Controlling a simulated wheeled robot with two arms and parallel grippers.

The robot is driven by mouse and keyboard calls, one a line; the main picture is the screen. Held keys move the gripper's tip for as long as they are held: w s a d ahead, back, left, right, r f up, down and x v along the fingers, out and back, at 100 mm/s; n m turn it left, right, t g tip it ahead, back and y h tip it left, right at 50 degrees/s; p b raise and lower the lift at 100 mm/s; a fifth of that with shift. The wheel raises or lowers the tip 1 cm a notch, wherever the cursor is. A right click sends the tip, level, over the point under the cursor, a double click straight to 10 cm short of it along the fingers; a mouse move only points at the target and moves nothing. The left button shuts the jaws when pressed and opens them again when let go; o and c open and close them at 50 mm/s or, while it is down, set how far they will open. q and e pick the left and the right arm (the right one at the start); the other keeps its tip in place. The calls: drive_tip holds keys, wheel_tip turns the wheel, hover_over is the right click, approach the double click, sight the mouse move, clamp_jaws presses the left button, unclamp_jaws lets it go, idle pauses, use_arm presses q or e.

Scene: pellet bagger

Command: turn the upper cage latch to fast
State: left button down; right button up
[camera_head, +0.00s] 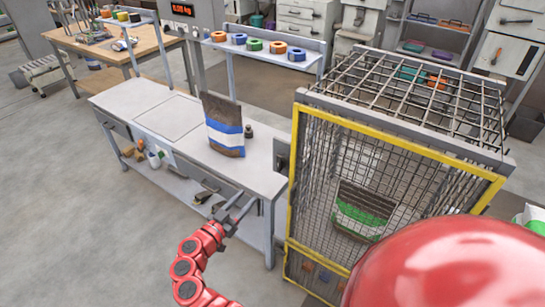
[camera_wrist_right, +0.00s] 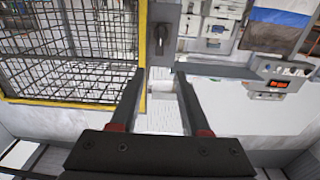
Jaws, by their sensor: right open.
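The yellow-framed mesh cage (camera_head: 294,200) stands right of the bench in the head view. In the right wrist view its yellow frame (camera_wrist_right: 142,45) and mesh fill the upper left. A dark latch handle (camera_wrist_right: 160,38) sits on a grey plate beside that frame, beyond my fingertips; whether it is turned fast I cannot tell. My right gripper (camera_head: 238,212) is open in front of the bench's right end, left of the cage. Its spread fingers (camera_wrist_right: 160,76) show apart in the wrist view. My left gripper is not visible.
A brown, blue and white bag (camera_head: 226,125) stands on the bench (camera_head: 130,102). A bag with a green band (camera_head: 362,212) is inside the cage. Coloured rolls (camera_head: 257,45) line a rack behind the bench. Floor in front of the bench is clear.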

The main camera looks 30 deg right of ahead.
sight(278, 165)
drive_tip(key=x, duration=0.5)
drive_tip(key=p+x, duration=0.1)
drive_tip(key=x, duration=1)
drive_tip(key=shift+w+d+f, duration=0.1)
drive_tip(key=shift+f, duration=0.25)
drive_tip(key=shift+w+d, duration=0.25)
drive_tip(key=shift+d, duration=0.3)
clamp_jaws()
